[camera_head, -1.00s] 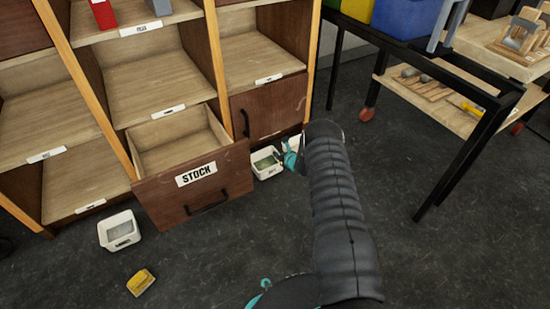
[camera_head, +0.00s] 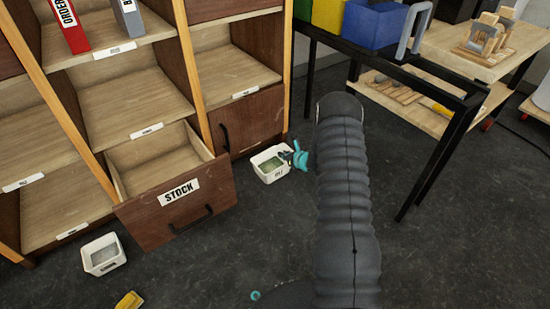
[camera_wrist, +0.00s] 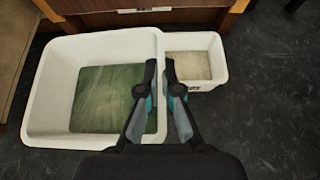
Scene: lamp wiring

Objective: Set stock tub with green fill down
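The white tub with green fill (camera_head: 268,162) is right of the open stock drawer in the head view. In the wrist view the same tub (camera_wrist: 50,85) fills the left half, its green fill (camera_wrist: 105,98) visible inside. My gripper (camera_wrist: 160,68) is shut on its right wall, one finger inside and one outside. In the head view my teal gripper (camera_head: 297,158) is at the tub's right edge, partly hidden by my arm. The tub looks upright. I cannot tell whether its base touches the floor.
A smaller-looking white tub with beige fill (camera_wrist: 195,65) is right of the held tub. The open stock drawer (camera_head: 160,212) juts out from the shelf unit. Another white tub (camera_head: 103,255) and a yellow object (camera_head: 128,300) lie on the floor. A black-framed table (camera_head: 450,150) stands right.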

